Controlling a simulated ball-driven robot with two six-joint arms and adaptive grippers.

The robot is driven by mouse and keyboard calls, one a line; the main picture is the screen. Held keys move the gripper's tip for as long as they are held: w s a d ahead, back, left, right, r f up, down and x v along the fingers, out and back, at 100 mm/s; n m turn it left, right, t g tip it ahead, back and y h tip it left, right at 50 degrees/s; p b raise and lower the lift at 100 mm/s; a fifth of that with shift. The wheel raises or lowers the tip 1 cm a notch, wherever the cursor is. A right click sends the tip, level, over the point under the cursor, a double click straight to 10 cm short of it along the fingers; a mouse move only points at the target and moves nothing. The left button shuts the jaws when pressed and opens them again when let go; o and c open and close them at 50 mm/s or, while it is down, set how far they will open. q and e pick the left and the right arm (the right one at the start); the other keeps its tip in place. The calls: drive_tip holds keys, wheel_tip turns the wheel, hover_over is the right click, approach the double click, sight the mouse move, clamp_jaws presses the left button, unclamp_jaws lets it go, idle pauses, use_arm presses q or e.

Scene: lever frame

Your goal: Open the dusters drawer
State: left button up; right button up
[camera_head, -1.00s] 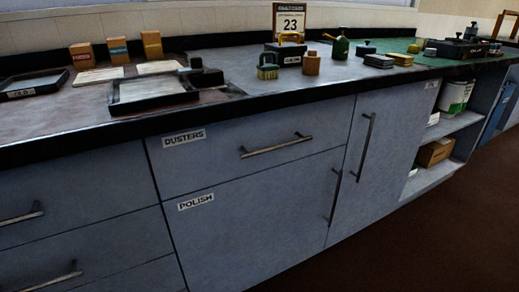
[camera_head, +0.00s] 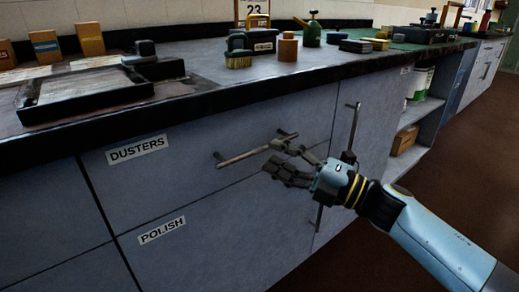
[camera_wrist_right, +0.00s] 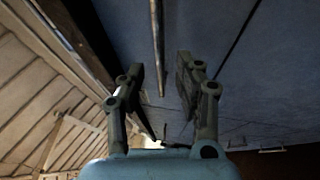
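The dusters drawer (camera_head: 195,172) is in the head view, marked by a white DUSTERS label (camera_head: 137,149). Its front looks flush with the cabinet, so it appears shut. Its bar handle (camera_head: 240,156) slants across the front. My right gripper (camera_head: 273,155) is at the right part of this handle, fingers apart. In the right wrist view the handle bar (camera_wrist_right: 156,45) runs between the two open fingers (camera_wrist_right: 160,65), with a gap on both sides. I cannot tell whether a finger touches it in the head view. My left gripper is not in view.
A tall door with an upright handle (camera_head: 352,130) is to the right, close to my right gripper. The worktop edge (camera_head: 200,105) overhangs above. Open shelves (camera_head: 408,135) are farther right, with clear floor in front.

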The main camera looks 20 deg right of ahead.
sight(261, 149)
drive_tip(key=shift+x, duration=2.1)
clamp_jaws()
